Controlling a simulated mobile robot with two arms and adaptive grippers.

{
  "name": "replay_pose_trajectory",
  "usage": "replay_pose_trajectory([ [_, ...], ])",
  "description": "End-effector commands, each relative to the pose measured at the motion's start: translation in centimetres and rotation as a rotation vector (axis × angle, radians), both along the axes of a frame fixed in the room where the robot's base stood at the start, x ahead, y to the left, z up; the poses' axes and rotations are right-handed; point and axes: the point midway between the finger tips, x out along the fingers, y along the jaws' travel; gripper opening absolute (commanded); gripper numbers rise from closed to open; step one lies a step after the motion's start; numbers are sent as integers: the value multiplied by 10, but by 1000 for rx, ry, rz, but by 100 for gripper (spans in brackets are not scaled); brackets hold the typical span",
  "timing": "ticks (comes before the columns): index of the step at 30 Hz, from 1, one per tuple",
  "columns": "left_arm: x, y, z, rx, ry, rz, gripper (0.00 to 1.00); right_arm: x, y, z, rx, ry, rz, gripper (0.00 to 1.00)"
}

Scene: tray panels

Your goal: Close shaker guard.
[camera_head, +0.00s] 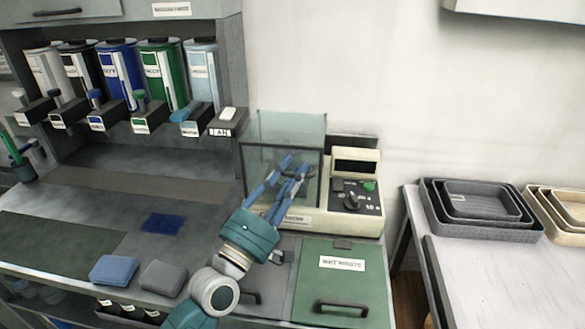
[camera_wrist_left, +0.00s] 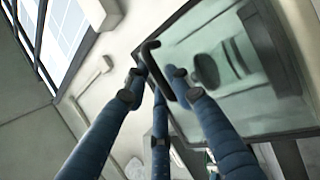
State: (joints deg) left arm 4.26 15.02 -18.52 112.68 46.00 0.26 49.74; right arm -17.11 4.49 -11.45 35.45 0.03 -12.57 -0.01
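The shaker (camera_head: 355,205) is a cream machine with a control panel, a black knob and a green button. Its clear guard (camera_head: 291,126) shows as a glassy pane standing up at the back, above a dark-framed clear box. My left gripper (camera_head: 285,172) reaches over this box with its blue fingers. In the left wrist view, the fingers of my left gripper (camera_wrist_left: 153,88) are spread apart around a black bar handle (camera_wrist_left: 152,58) beside a clear pane (camera_wrist_left: 225,65). I cannot tell whether they touch the handle. My right gripper is out of view.
Several colored canisters (camera_head: 118,72) stand on a dispenser rack at the left. A blue cloth pad (camera_head: 163,223) and two small cushions lie on the counter. A green lid (camera_head: 345,275) is at the front. Nested grey trays (camera_head: 480,205) sit on the right table.

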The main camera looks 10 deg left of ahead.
Motion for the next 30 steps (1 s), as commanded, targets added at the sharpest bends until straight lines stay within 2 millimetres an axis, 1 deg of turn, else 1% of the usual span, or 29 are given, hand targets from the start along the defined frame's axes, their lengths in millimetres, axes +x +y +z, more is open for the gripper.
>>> replay_pose_trajectory([
  [9,-59,26,-23,1,-4,0,24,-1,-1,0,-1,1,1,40],
  [12,-74,33,-28,1,-6,0,24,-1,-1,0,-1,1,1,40],
  [15,-86,38,-32,-1,-7,1,24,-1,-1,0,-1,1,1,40],
  [21,-95,43,-35,-4,-11,2,24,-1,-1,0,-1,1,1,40],
  [30,-95,43,-35,-5,-12,3,24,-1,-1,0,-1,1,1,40],
])
